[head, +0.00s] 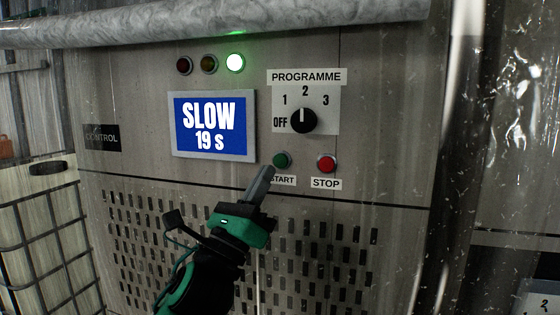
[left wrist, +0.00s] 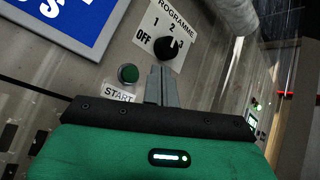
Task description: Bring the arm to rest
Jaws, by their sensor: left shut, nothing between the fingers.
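My left gripper (head: 262,183) is shut and empty in front of the control panel (head: 360,183). Its fingertips appear just below and left of the green START button (head: 282,160) and hide part of the START label. In the left wrist view the shut fingers (left wrist: 161,85) show beside the START button (left wrist: 128,73); I cannot tell whether they touch the panel. The display (head: 213,124) reads SLOW 19 s. The PROGRAMME knob (head: 303,120) points up at 2. The green lamp (head: 235,63) is lit. My right gripper is not in view.
A red STOP button (head: 326,163) sits right of START. A slotted vent grille (head: 330,245) lies below. A wrapped pipe (head: 200,24) crosses above the panel. A caged container (head: 40,230) stands at left. Clear plastic sheeting (head: 455,150) hangs at right.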

